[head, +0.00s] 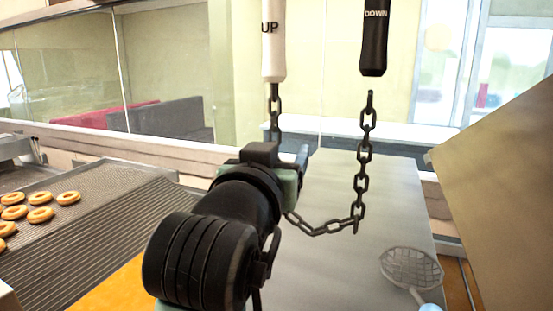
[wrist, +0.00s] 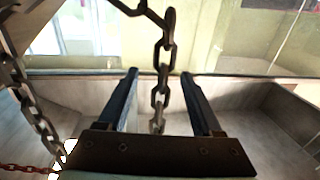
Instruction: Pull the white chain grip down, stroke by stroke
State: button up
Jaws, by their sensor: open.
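The white chain grip (head: 272,42), marked UP, hangs upright at the top of the head view. A dark chain (head: 275,105) runs down from it and passes behind my arm. The black grip (head: 374,40), marked DOWN, hangs to its right, with its own chain (head: 364,150) below. The chains join in a low loop. My gripper (wrist: 160,73) is open below the white grip. In the wrist view a chain (wrist: 161,85) shows between its two fingers; whether it lies fully between them or beyond, I cannot tell. The white grip is not recognisable in the wrist view.
A ridged metal conveyor (head: 110,220) with several ring doughnuts (head: 40,215) is at the left. A grey metal surface (head: 335,260) lies under the chain loop, with a wire skimmer (head: 412,268) on it. A brown panel (head: 505,190) blocks the right side. Glass panes stand behind.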

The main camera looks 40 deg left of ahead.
jog(key=b+v, duration=0.6)
jog(key=v, duration=0.7)
jog(key=shift+f, duration=0.1)
